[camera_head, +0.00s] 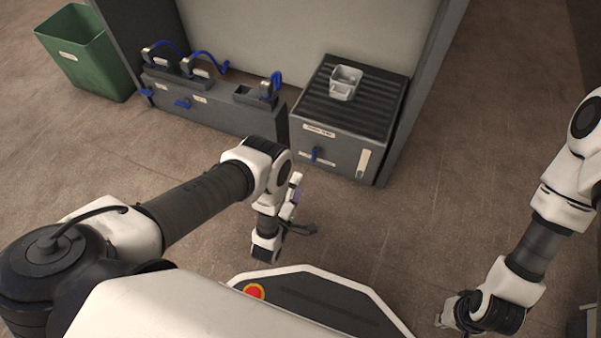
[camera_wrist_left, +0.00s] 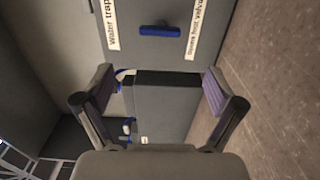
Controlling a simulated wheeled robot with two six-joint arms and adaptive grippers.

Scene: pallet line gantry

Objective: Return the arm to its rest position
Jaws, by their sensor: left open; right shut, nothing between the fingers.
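My left arm reaches in from the left in the head view. Its wrist is bent, and its left gripper (camera_head: 296,196) hangs in the air in front of the grey cabinets. In the left wrist view the left gripper (camera_wrist_left: 163,90) has its two purple-padded fingers spread wide with nothing between them. My right arm hangs at the right of the head view. Its right gripper (camera_head: 446,317) is low near the bottom edge, small and partly hidden by the wrist, and holds nothing visible.
A grey cabinet (camera_head: 338,147) with a ribbed top carries a small metal container (camera_head: 345,82). A lower grey bench (camera_head: 217,110) with blue-handled fixtures stands left of it. A green bin (camera_head: 84,55) is at far left. Brown floor between my arms is clear.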

